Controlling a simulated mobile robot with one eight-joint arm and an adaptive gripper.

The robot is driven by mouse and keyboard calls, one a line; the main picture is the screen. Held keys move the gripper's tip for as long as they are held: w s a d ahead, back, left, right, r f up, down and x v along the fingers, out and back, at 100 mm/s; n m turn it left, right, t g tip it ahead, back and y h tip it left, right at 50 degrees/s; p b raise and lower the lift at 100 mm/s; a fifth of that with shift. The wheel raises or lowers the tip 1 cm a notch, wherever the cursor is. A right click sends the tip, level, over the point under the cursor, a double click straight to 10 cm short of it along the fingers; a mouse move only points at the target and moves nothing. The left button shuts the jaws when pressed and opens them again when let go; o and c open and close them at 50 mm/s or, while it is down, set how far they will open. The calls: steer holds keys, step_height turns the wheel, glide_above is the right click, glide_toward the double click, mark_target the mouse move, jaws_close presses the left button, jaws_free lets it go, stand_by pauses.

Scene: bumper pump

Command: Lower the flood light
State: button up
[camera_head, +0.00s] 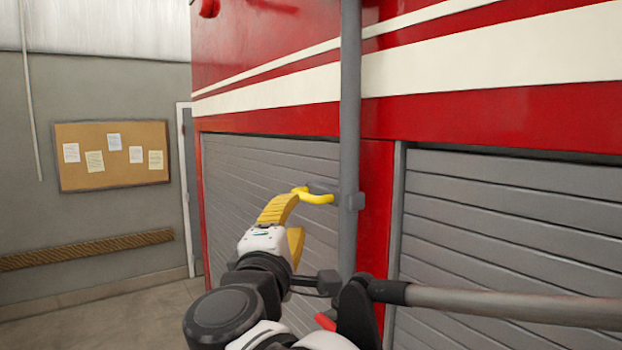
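A grey vertical pole (350,110) stands in front of the red fire truck. A yellow crank-like handle (318,198) juts left from a grey bracket (351,200) on the pole. My gripper (296,218), with a white body and yellow fingers, is just left of and below the handle. The fingers look spread apart, with nothing seen between them. The upper fingertip overlaps the handle's left end in the picture; I cannot tell whether they touch. No flood light lamp is in view; the pole's top is cut off by the frame.
The truck's red side (460,115) carries grey roller shutters (515,215) close behind the pole. A grey rod (500,304) crosses the lower right. A cork board (112,155) hangs on the left wall. Some floor (130,318) is open at lower left.

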mark_target(303, 199)
steer(key=p+x, duration=0.1)
steer(key=x, duration=0.9)
steer(key=shift+d, duration=0.1)
steer(key=shift+s, duration=0.1)
jaws_close()
